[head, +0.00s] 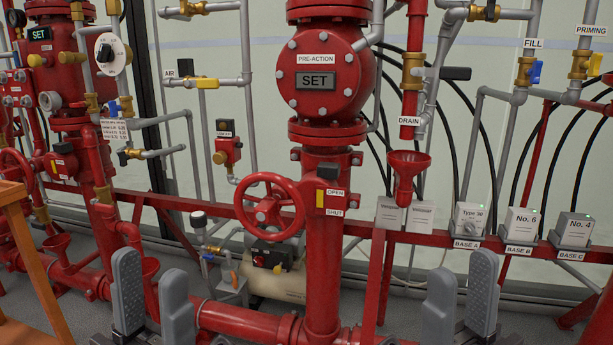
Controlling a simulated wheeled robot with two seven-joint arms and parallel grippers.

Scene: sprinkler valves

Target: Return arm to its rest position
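My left gripper (150,268) shows at the lower left, its two grey fingers upright and spread apart with nothing between them. My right gripper (463,268) shows at the lower right, also with its fingers apart and empty. Both are in front of the red pipework, and neither visibly holds anything. The red valve handwheel (270,207) is above and between them, beside the OPEN/SHUT label. The arms behind the fingers are mostly below the picture.
A red pre-action valve (325,75) marked SET stands in the middle. A red rail (400,237) carries boxes over BASE A (468,222), BASE B (520,226) and BASE C (572,231). A red drain funnel (407,172) hangs above the rail. An orange frame (35,270) stands at the left edge.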

